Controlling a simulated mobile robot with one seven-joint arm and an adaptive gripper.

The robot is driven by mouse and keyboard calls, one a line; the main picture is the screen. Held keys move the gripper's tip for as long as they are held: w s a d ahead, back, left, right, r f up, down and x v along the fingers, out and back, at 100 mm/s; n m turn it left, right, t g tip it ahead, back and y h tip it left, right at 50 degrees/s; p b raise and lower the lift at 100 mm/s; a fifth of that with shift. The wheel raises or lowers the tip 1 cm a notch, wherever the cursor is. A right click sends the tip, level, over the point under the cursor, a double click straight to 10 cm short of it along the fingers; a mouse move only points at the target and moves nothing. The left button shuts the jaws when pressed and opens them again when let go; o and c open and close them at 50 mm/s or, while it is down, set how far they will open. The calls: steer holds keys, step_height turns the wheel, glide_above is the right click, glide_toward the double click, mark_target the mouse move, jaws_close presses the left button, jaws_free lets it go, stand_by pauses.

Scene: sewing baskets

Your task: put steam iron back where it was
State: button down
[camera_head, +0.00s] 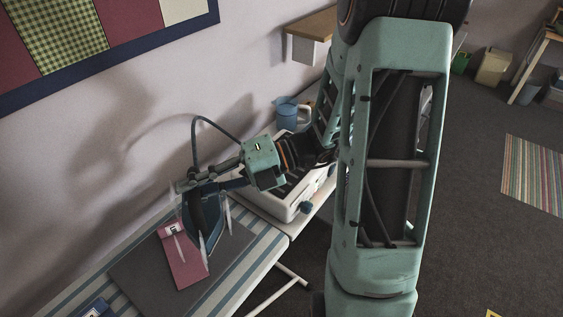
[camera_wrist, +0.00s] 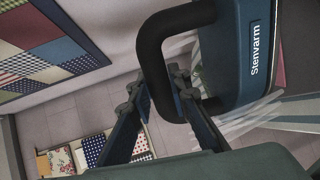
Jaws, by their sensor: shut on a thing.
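The steam iron (camera_head: 205,218) is dark blue with a black handle. It hangs with its nose pointing down over the ironing surface, and pale streaks show around it. In the wrist view the iron (camera_wrist: 258,45), lettered "Stenvarm", fills the upper right. My gripper (camera_head: 207,182) is shut on the iron's handle. In the wrist view my gripper (camera_wrist: 158,88) has its fingers at the black handle; the exact contact is partly hidden. Below the iron are a dark grey mat (camera_head: 228,262) and a pink flat item (camera_head: 187,270) on the striped board (camera_head: 262,252).
A white tray-like unit (camera_head: 291,212) stands right of the board, partly behind my arm. A blue jug (camera_head: 289,113) stands farther back by the wall. A small blue item (camera_head: 96,308) lies at the board's near left. A patchwork hanging (camera_head: 105,38) is on the wall.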

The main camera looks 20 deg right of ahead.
steer(key=d+r+m+t+h, duration=0.4)
steer(key=d+r+m+t, duration=0.15)
steer(key=d, duration=0.55)
steer(key=d+r+m+t+h, duration=0.3)
steer(key=d+r+m+t, duration=0.25)
steer(key=d, duration=0.55)
steer(key=w+d+f+b, duration=0.3)
steer(key=w+f, duration=1)
steer(key=shift+w+n+t, duration=0.25)
steer(key=shift+n+t, duration=0.05)
steer(key=shift+d+f, duration=0.1)
steer(key=c, duration=1.8)
jaws_free()
steer(key=shift+f, duration=0.15)
